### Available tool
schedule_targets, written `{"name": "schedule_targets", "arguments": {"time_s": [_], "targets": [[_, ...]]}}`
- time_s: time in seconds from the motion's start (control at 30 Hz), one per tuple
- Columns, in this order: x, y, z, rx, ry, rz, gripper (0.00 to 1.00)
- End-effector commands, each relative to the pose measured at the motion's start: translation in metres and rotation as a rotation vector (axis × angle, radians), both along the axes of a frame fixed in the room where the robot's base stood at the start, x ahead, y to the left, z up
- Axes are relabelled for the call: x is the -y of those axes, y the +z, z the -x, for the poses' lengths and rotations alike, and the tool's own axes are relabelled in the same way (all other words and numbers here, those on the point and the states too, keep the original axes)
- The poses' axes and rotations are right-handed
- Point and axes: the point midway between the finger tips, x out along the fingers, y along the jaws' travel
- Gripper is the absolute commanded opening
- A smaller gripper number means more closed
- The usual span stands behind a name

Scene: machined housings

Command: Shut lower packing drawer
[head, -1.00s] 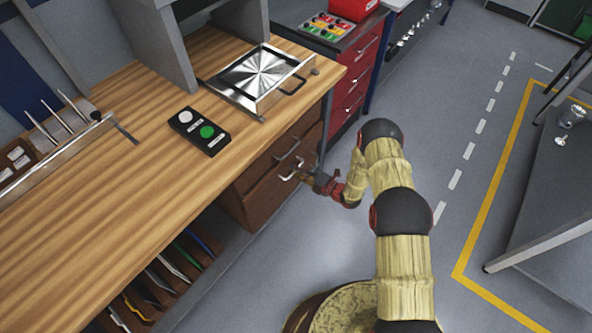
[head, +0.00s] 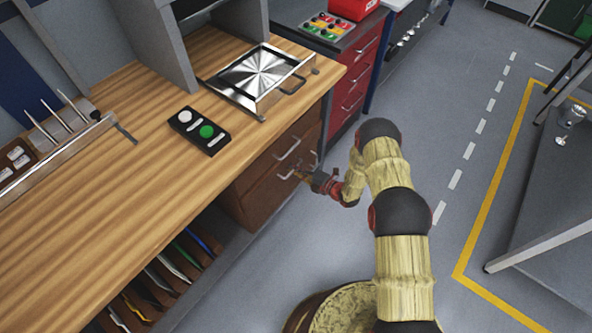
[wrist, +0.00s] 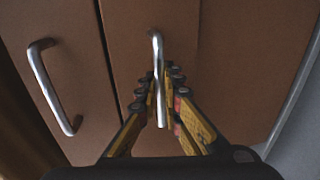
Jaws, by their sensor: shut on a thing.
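The lower packing drawer (head: 262,203) is a brown front under the wooden bench, and in the head view it looks about level with the upper drawer (head: 296,133). My gripper (head: 305,177) is at the lower drawer's metal handle. In the wrist view the lower drawer front (wrist: 133,62) fills the middle, and its upright silver handle (wrist: 158,75) lies between the fingers of my gripper (wrist: 160,106). The fingers are shut on this handle. The upper drawer's handle (wrist: 48,85) is to the left, free.
The wooden bench top (head: 120,190) overhangs the drawers and carries a black button box (head: 199,131) and a metal plate fixture (head: 255,75). A red drawer cabinet (head: 352,90) stands beyond. Grey floor to the right of my arm is clear up to a dark table (head: 545,190).

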Motion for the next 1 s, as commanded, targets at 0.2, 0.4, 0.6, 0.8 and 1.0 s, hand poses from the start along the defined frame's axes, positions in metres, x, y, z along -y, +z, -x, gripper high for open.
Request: {"name": "schedule_targets", "arguments": {"time_s": [0.2, 0.4, 0.6, 0.8, 1.0], "targets": [[-0.014, -0.0009, -0.0105, 0.0, 0.0, 0.0, 0.0], [-0.014, 0.0001, -0.0112, 0.001, 0.0, 0.0, 0.09], [-0.0137, 0.0002, -0.0109, 0.001, 0.0, 0.0, 0.2], [-0.0134, 0.0001, -0.0107, 0.001, 0.0, 0.0, 0.25], [-0.0119, 0.0005, -0.0099, 0.001, 0.0, 0.0, 0.25]]}}
